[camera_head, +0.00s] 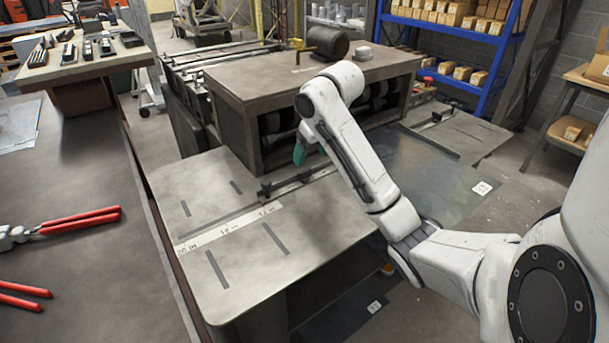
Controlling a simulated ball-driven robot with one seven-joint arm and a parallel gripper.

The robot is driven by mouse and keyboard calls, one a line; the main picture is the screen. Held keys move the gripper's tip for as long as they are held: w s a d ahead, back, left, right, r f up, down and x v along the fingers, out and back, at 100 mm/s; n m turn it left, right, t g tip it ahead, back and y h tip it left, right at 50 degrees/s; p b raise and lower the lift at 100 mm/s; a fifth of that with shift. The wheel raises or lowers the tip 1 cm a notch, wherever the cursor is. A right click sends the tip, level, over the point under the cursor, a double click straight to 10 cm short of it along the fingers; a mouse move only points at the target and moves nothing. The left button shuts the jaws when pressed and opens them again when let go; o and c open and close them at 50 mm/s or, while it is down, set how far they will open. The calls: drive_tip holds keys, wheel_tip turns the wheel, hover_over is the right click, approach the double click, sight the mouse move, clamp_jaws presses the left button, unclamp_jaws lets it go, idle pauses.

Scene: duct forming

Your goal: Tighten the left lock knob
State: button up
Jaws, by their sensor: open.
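A dark guide bar (300,181) lies across the near metal table of the duct-forming machine, at the foot of the machine's housing. A small dark knob-like part (265,188) stands at the bar's left end; it looks like the left lock knob, but it is too small to tell how tight it is. My arm reaches in from the right and bends down over the table. The teal tip of my gripper (299,154) shows in front of the housing, above and to the right of that knob and apart from it. The rest of the gripper is hidden behind my arm. It is open and nothing shows in it.
The brown housing (240,120) with a motor (327,43) on top stands behind the bar. The slotted table (222,205) is clear at front left. A workbench (80,270) with red-handled tools (80,221) is at left. Blue shelving (485,38) stands at back right.

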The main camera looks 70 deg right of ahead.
sight(305, 170)
drive_tip(key=b+x, duration=0.1)
drive_tip(key=x, duration=0.6)
drive_tip(key=shift+f, duration=0.2)
drive_tip(key=shift+c, duration=0.3)
drive_tip(key=c, duration=1)
drive_tip(key=shift+w+r+p, duration=0.15)
drive_tip(key=shift+r+p, duration=0.2)
drive_tip(key=shift+p, duration=0.3)
drive_tip(key=shift+w+r+m+p, duration=0.15)
drive_tip(key=shift+m+p, duration=0.25)
drive_tip(key=shift+p, duration=1.4)
drive_tip(key=shift+f+m, duration=0.3)
drive_tip(key=shift+f, duration=0.05)
drive_tip(key=o, duration=1.1)
drive_tip(key=shift+s+f, duration=0.1)
drive_tip(key=shift+s, duration=0.15)
drive_tip(key=shift+c, duration=0.2)
